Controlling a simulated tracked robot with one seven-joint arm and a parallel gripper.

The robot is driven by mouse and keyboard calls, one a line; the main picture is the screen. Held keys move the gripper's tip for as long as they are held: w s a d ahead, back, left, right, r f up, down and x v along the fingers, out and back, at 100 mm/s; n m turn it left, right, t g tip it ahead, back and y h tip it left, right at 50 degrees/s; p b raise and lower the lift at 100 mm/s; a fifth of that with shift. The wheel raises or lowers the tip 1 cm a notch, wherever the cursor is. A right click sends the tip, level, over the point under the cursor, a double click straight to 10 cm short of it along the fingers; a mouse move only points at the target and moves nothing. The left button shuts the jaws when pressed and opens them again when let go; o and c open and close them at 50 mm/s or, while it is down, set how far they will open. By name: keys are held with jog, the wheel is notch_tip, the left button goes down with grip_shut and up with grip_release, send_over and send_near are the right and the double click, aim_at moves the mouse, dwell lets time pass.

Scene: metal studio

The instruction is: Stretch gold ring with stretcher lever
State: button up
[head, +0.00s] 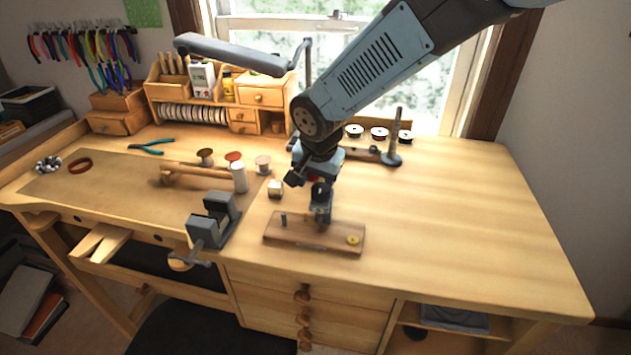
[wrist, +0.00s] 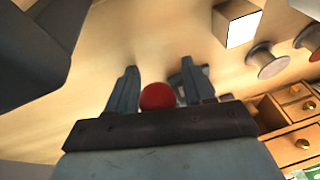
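The ring stretcher (head: 320,207) stands upright on a small wooden base board (head: 290,236) near the bench's front edge. A small gold ring-like piece (head: 353,240) lies at the board's right end. A red ball knob, which I take for the lever's end, shows in the wrist view (wrist: 158,96). My gripper (head: 309,177) is above the stretcher and partly covers it. In the wrist view its two fingers (wrist: 159,78) are spread, one on each side of the knob, with gaps beside it. The lever's shaft is hidden.
A small block (head: 275,189) and spools (head: 263,163) stand left of the stretcher. A grey vise (head: 214,220) is at the front left edge. A spool rack with a dark post (head: 393,150) is behind. The bench's right side is clear.

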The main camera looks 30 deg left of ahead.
jog(key=v, duration=1.3)
jog(key=shift+r, duration=0.3)
jog(key=shift+c, duration=0.4)
jog(key=shift+n+t, duration=0.4)
jog(key=shift+n, duration=0.2)
jog(key=r, duration=0.7)
jog(key=shift+s+a+r, duration=0.1)
jog(key=shift+s+r, duration=0.2)
jog(key=c, duration=0.6)
jog(key=shift+h, duration=0.3)
jog(key=shift+c, duration=0.7)
jog(key=x, duration=0.9)
jog(key=shift+w+f, duration=0.15)
jog(key=shift+f, duration=0.15)
grip_shut()
jog(key=f, duration=0.1)
jog(key=s+f, duration=0.1)
jog(key=shift+s+f, duration=0.1)
jog(key=shift+f, duration=0.25)
jog(key=shift+s+f, duration=0.2)
jog(key=shift+f, duration=0.25)
jog(key=shift+s+f, duration=0.1)
